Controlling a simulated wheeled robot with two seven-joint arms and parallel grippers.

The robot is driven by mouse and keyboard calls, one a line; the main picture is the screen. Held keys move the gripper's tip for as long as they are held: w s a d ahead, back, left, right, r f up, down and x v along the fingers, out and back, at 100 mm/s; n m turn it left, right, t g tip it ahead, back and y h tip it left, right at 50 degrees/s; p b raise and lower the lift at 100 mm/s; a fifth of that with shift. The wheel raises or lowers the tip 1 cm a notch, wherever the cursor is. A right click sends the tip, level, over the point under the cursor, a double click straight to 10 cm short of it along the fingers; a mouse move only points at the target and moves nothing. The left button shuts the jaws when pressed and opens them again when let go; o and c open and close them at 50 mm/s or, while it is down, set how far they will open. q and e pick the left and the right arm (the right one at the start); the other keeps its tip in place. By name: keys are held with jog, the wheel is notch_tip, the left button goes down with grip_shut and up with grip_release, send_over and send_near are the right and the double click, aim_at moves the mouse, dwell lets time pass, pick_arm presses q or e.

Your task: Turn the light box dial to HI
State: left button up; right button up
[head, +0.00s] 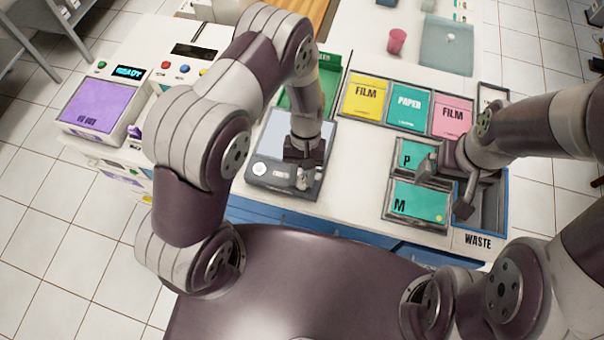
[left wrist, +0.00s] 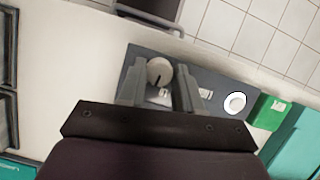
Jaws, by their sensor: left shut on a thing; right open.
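The light box (head: 258,185) is a dark grey box with a pale panel, on the counter in the middle of the head view. My left gripper (head: 303,180) points down at its front control strip and hides the dial there. In the left wrist view, the dial (left wrist: 159,70) is a pale round knob with a dark pointer line, between the fingertips of my left gripper (left wrist: 160,86), which is shut on it. Small labels (left wrist: 204,93) beside it are too small to read. My right gripper (head: 446,187) is open and empty above the P and M trays.
A white round part (head: 259,169) sits on the box's front strip. A green tray (head: 328,85) stands behind. FILM (head: 364,97) and PAPER (head: 408,108) trays and a WASTE bin (head: 490,205) are right. A purple-topped unit (head: 98,106) is left.

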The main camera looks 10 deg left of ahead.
pick_arm(q)
jog(key=shift+d+m+y+b, duration=0.15)
jog(key=shift+m+y, duration=0.25)
jog(key=shift+m, duration=0.75)
jog(key=shift+m+y+b, duration=0.15)
jog(key=shift+m+y, duration=0.25)
jog(key=shift+m, duration=0.75)
jog(key=shift+r, duration=0.1)
jog(key=o, duration=1)
jog(key=p+v, duration=0.1)
jog(key=v, duration=1.1)
jog(key=shift+r, duration=0.3)
jog(key=shift+d, duration=0.1)
